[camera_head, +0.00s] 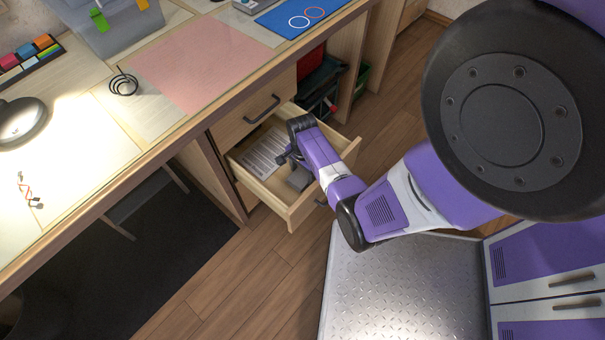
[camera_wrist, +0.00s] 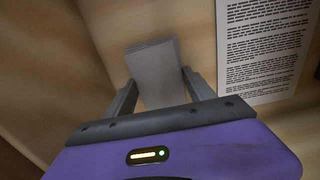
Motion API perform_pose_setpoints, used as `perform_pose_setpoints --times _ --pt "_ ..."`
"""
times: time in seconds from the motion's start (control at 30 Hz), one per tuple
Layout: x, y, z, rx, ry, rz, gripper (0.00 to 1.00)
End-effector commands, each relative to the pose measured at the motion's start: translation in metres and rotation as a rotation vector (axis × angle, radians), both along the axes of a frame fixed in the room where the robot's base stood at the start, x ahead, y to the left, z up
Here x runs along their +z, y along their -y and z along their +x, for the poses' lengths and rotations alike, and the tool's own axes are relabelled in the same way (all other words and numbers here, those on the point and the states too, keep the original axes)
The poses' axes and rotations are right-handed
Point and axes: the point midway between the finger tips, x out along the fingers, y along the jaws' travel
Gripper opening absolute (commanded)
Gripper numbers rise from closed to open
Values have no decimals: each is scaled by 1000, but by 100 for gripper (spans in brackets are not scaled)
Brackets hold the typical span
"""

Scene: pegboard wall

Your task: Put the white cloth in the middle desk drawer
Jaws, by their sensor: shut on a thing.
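The desk drawer (camera_head: 305,207) below the closed top one is pulled open. My gripper (camera_head: 289,168) is inside its opening, pointing down. In the wrist view, my gripper (camera_wrist: 158,88) is shut on a grey, flat, rectangular thing (camera_wrist: 155,66). A grey thing also shows below my gripper in the head view (camera_head: 299,180). It looks grey in the shade, and I cannot tell whether it is the white cloth. No other cloth shows. A printed sheet (camera_head: 264,152) lies in the drawer; it also shows beside my gripper in the wrist view (camera_wrist: 262,45).
The closed drawer (camera_head: 250,110) with a dark handle is right above the open one. The desk edge (camera_head: 150,150) runs close to my arm. A lamp (camera_head: 20,120), a pink mat (camera_head: 195,65) and a clear bin (camera_head: 110,25) are on the desk.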

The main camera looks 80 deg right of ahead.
Motion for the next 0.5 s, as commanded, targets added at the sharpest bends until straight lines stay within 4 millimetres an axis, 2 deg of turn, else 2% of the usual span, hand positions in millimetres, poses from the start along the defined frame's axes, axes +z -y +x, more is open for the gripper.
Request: perform_pose_setpoints --times 0.43,0.47,0.5 --pt "-8 0 0 1 0 0 25" --pt "-7 0 0 1 0 0 69" --pt "-7 0 0 1 0 0 76"
